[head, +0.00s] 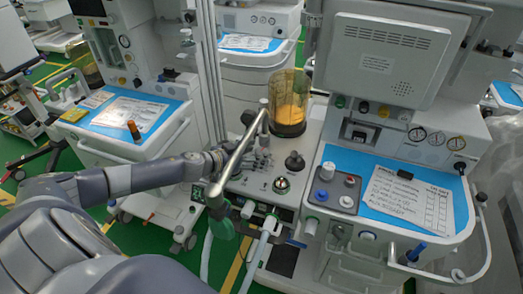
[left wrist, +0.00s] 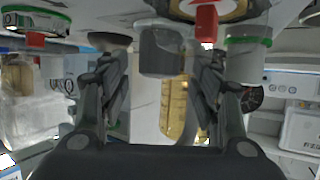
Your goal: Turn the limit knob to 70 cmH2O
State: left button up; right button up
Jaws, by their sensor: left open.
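My left gripper (head: 262,158) reaches in from the left over the absorber deck of the middle cart, beside the slanted metal tube. In the left wrist view its fingers (left wrist: 163,95) are apart, with a short grey cylindrical knob (left wrist: 160,52) showing between and beyond them. I cannot tell whether the fingers touch it. In the head view a dark knob (head: 294,161) stands just right of the gripper, and a silver-topped knob (head: 281,185) is nearer the front. I cannot tell for sure which is the limit knob, and no scale is readable. My right gripper is not in view.
The amber canister (head: 289,103) stands behind the gripper. The blue work surface (head: 340,160) with a paper chart (head: 405,200) is at right. Another cart (head: 135,110) stands at left.

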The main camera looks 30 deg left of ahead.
aim_at(258, 153)
pick_arm(q)
jog(key=shift+x, duration=1.55)
jog(key=shift+s, duration=0.1)
jog(key=c, duration=1.1)
